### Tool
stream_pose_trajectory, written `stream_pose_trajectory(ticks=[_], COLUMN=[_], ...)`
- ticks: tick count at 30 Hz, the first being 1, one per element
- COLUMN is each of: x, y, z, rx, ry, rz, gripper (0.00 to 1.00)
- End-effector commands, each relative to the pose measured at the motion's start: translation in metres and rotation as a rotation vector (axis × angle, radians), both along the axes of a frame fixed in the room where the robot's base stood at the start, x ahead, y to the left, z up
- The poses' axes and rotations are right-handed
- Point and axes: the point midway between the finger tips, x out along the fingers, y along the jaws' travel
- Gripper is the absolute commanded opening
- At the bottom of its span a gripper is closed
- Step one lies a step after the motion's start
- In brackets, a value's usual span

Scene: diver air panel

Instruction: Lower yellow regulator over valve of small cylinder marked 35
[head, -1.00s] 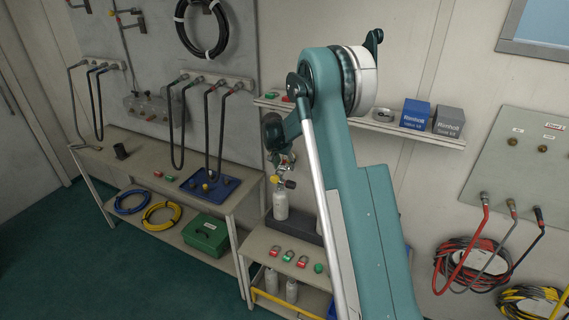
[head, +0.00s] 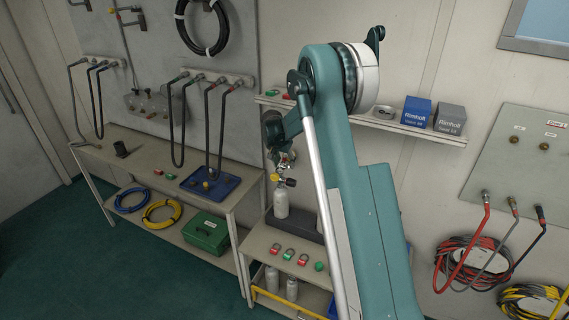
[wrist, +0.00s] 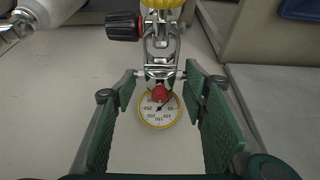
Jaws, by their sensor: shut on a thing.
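My gripper (wrist: 160,74) is shut on the metal yoke of the yellow regulator (wrist: 163,5), with a green pad on each side. A red knob and a round yellow-rimmed gauge (wrist: 159,109) show between the fingers. In the head view the yellow regulator (head: 275,177) is at the top of a small pale cylinder (head: 281,204), which stands upright on the cart. A black knob (wrist: 123,27) shows beside the yoke. I cannot tell how far the yoke is over the valve. No number is readable on the cylinder. My arm hides part of the gripper in the head view.
Red and green pieces (head: 288,254) lie on the cart top (head: 262,236). A blue tray (head: 227,187) sits on the bench at left. A wall shelf (head: 385,125) is behind my arm.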

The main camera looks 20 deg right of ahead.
Motion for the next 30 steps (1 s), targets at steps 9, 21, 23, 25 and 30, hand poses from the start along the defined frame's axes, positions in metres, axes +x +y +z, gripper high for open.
stream_pose_trajectory(ticks=[9, 21, 23, 25, 30], x=[0.000, 0.000, 0.000, 0.000, 0.000], y=[0.000, 0.000, 0.000, 0.000, 0.000], z=[-0.005, -0.013, -0.015, -0.016, -0.018], rx=[0.000, 0.000, 0.000, 0.000, 0.000], ry=[0.000, 0.000, 0.000, 0.000, 0.000], rz=[0.000, 0.000, 0.000, 0.000, 0.000], gripper=[0.20, 0.20, 0.20, 0.20, 0.20])
